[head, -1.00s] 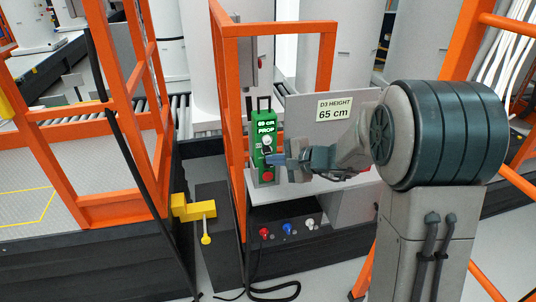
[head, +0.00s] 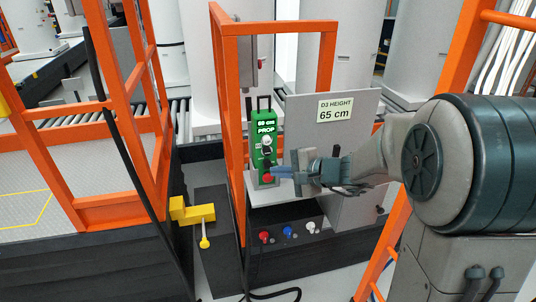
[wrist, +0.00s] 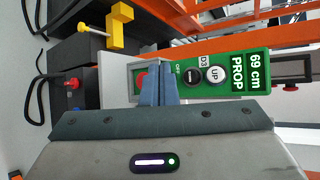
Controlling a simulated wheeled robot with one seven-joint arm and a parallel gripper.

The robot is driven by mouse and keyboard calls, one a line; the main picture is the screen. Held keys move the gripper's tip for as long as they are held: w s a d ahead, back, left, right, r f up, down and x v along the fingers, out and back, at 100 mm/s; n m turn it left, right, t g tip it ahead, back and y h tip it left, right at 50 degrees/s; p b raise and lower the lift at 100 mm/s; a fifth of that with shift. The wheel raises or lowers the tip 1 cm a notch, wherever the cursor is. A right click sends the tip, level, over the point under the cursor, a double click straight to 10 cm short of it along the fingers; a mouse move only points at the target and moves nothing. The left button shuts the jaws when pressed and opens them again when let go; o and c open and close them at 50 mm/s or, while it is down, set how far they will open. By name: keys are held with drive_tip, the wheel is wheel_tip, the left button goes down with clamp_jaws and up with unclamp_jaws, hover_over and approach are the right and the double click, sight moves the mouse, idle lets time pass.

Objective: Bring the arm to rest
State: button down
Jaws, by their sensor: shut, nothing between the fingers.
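My gripper (head: 281,172) is in front of the green control box (head: 263,148), near its lower end. In the wrist view the two blue fingers of my gripper (wrist: 157,68) are together and empty. They overlap the lower part of the green box (wrist: 221,76), beside its red button (wrist: 141,80); I cannot tell whether they touch it. The box reads "69 cm PROP" in the wrist view and has an UP button (wrist: 215,75) and a dark button next to it. My arm reaches in from the right.
A panel reading "D3 HEIGHT 65 cm" (head: 336,112) stands behind my arm. Orange rails (head: 228,120) rise close on the left. Below are red, blue and white knobs (head: 287,231) and a yellow lever (head: 204,232). A black cable hangs at the left.

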idle(0.5)
drive_tip(key=s+d+f+n+g+h, duration=0.1)
drive_tip(key=s+d+n+g+h, duration=0.25)
drive_tip(key=s, duration=0.65)
drive_tip(key=s+d+n+g+h, duration=0.25)
drive_tip(key=s+d+n, duration=0.2)
drive_tip(key=s, duration=0.55)
drive_tip(key=s+d+n+t+h, duration=0.1)
drive_tip(key=s+d+n+h, duration=0.1)
drive_tip(key=d, duration=0.4)
drive_tip(key=s+h, duration=0.1)
drive_tip(key=h, duration=0.1)
drive_tip(key=shift+s+t+h+p, duration=0.25)
drive_tip(key=shift+t+h+p, duration=0.05)
drive_tip(key=shift+h, duration=0.1)
drive_tip(key=shift+r, duration=0.1)
idle(0.8)
